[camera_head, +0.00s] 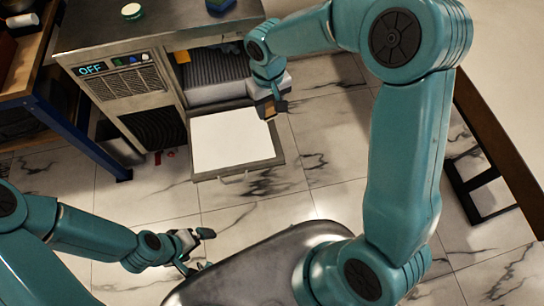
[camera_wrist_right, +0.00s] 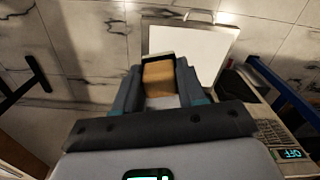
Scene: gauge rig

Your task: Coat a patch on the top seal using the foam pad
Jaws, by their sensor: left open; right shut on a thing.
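My right gripper (camera_head: 270,107) is shut on the foam pad, a tan block with a dark edge. In the right wrist view the foam pad (camera_wrist_right: 158,78) sits between the two dark fingers (camera_wrist_right: 157,88). The gripper is in front of the metal cabinet's open compartment (camera_head: 217,75), near the upper right corner of the lowered door, and the pad looks apart from the frame. The top seal cannot be made out clearly at the compartment's upper edge. My left gripper (camera_head: 197,251) is open and empty, low over the floor.
The lowered door has a white panel (camera_head: 231,138), also in the wrist view (camera_wrist_right: 190,50). The OFF display (camera_head: 92,69) is left of the compartment. A green-and-white round container (camera_head: 132,11) and a blue block (camera_head: 219,5) are on top. A blue-legged table (camera_head: 78,137) stands left.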

